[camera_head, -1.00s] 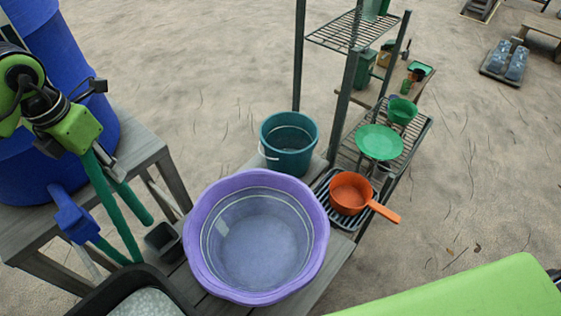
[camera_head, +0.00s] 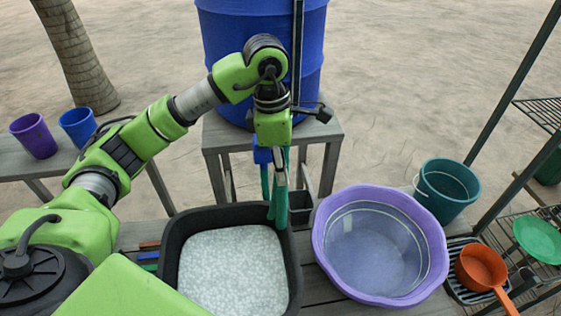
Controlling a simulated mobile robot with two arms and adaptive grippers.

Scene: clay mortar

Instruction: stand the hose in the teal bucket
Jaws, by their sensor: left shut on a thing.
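My left gripper (camera_head: 277,160) is shut on the green hose (camera_head: 282,203), in front of the blue barrel. The hose hangs down from the gripper in strands, and its lower end reaches the far right rim of the black tub; I cannot tell whether it touches. A blue piece (camera_head: 262,156), seemingly the hose's nozzle, shows beside the gripper. The teal bucket (camera_head: 447,192) stands upright at the right, behind the purple basin and well apart from the hose. It looks empty. My right gripper is not in view.
The purple basin (camera_head: 433,232) lies between hose and bucket. The black tub (camera_head: 170,255) holds pale material. The blue barrel (camera_head: 222,45) stands behind on a grey stand. An orange pan (camera_head: 480,266) and shelf posts stand right of the basin.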

